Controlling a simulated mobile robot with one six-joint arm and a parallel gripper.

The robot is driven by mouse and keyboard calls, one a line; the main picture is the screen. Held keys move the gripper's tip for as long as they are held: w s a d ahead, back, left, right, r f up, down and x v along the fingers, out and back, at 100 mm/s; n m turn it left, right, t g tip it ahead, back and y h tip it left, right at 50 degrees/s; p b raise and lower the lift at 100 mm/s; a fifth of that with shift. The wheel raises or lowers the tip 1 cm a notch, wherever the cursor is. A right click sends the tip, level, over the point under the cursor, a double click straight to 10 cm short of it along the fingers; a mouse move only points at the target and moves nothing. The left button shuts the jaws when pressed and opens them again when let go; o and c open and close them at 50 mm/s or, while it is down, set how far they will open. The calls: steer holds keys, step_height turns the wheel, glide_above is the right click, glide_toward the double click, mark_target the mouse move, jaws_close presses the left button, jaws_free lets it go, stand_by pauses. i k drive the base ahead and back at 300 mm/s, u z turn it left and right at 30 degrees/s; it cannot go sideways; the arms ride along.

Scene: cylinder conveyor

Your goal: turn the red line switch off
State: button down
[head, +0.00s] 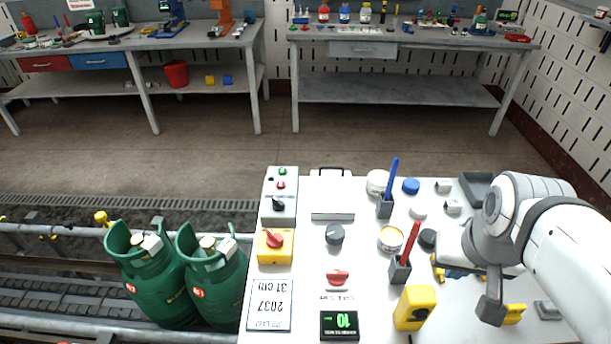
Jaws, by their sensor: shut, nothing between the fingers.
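A red rotary knob (337,277) sits on the white bench top, with a small dark label beside it that is too small to read. A yellow switch box (274,246) with a red rotary handle (273,238) stands at the bench's left side. I cannot tell from the lettering which of the two is the line switch. My gripper (490,308) is at the right, over the bench, pointing down. It is shut and empty, well apart from both red handles.
A grey control box (279,195) with small buttons stands behind the yellow one. Green cylinders (160,285) stand on the conveyor (60,290) at left.

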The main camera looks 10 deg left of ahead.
mark_target(274, 239)
steer(key=u, duration=0.3)
steer(key=k, duration=1.15)
steer(key=u, duration=0.55)
steer(key=i, duration=1)
steer(key=u, duration=0.05)
